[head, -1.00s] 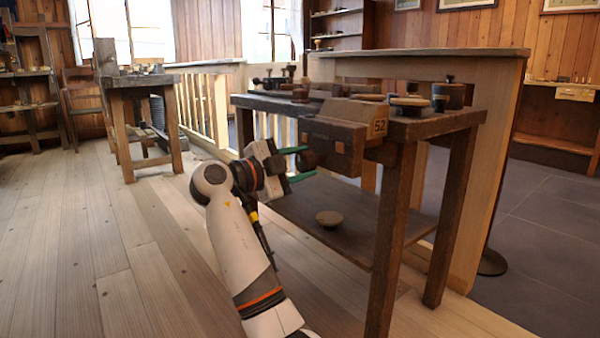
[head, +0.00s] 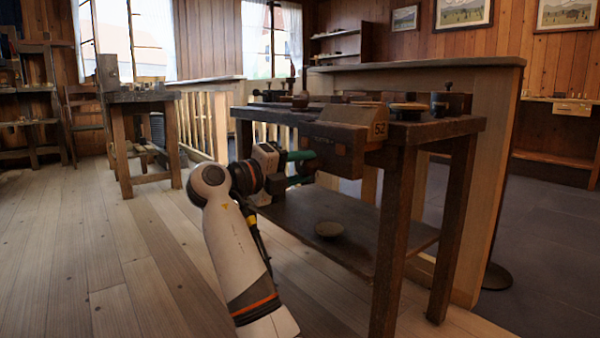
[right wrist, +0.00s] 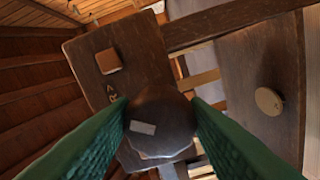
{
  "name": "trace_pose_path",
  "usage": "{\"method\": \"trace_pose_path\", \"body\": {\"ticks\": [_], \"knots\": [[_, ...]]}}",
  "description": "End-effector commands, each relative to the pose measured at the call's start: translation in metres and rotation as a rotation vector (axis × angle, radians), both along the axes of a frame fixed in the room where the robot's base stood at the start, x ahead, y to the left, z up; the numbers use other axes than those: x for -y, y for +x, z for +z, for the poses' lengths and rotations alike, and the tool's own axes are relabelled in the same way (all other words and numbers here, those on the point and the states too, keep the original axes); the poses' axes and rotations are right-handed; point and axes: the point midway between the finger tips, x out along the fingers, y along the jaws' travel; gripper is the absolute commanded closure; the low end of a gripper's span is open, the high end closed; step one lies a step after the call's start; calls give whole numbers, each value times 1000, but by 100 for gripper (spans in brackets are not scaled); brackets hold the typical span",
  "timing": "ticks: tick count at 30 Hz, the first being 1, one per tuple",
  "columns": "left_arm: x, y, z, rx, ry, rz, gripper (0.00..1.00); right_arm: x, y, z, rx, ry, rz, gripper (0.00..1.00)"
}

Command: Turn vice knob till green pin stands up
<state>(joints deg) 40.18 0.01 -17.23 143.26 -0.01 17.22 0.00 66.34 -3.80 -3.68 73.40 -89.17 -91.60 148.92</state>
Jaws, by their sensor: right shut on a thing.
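A dark wooden vice (head: 335,148) with a block marked 52 is mounted at the near edge of the bench (head: 437,130). Its round dark knob (head: 308,163) sticks out to the left. My right gripper (head: 303,168) has its green fingers on both sides of the knob and is shut on it. In the right wrist view the faceted knob (right wrist: 160,118), with a pale rectangular mark, sits between the fingertips (right wrist: 160,104). A small square wooden piece (right wrist: 109,61) is on the vice face beside a partly hidden letter mark. I see no green pin. My left gripper is not in view.
Spools and small turned pieces (head: 408,107) stand on the bench top. A round wooden disc (head: 329,229) lies on the lower shelf (head: 300,215). A wooden partition (head: 490,150) stands behind the bench. The plank floor (head: 120,255) at left is clear.

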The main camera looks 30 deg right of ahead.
Motion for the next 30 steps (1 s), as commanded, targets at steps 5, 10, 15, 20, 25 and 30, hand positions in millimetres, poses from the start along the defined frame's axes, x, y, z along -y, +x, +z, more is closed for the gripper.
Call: {"method": "trace_pose_path", "body": {"ticks": [5,10,15,20,25,30], "knots": [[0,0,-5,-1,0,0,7,-2,0,-4,87,12,-1,81],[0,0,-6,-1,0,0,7,-2,0,-4,140,16,-2,81],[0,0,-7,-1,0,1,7,-2,0,-4,162,18,-2,81],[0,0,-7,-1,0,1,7,-2,0,-4,167,19,-2,81],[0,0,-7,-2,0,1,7,-2,0,-4,166,19,-2,81],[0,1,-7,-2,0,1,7,-2,0,-4,166,19,-1,42]]}}
